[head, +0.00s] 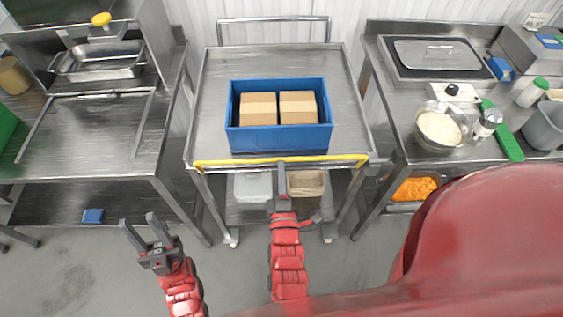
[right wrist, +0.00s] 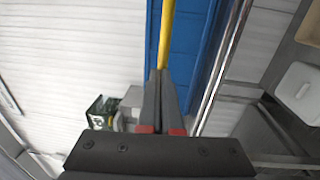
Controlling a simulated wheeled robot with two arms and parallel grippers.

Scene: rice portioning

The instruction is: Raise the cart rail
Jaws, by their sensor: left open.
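The cart rail (head: 230,162) is a yellow bar across the near edge of the steel cart (head: 215,100) in the head view. It lies roughly level with the cart's top; its exact height is hard to tell. My right gripper (head: 282,168) is at the middle of the rail. In the right wrist view the yellow rail (right wrist: 166,35) runs up from between the close-set fingertips (right wrist: 161,76), which appear shut on it. Part of the rail is hidden by the fingers. My left gripper (head: 137,219) is open and empty, low to the left of the cart.
A blue crate (head: 280,140) with two cardboard boxes (head: 258,108) stands on the cart. Bins (head: 252,187) sit on its lower shelf. Steel tables flank it: left (head: 90,150), and right with a rice bowl (head: 438,130). Floor between left table and cart is clear.

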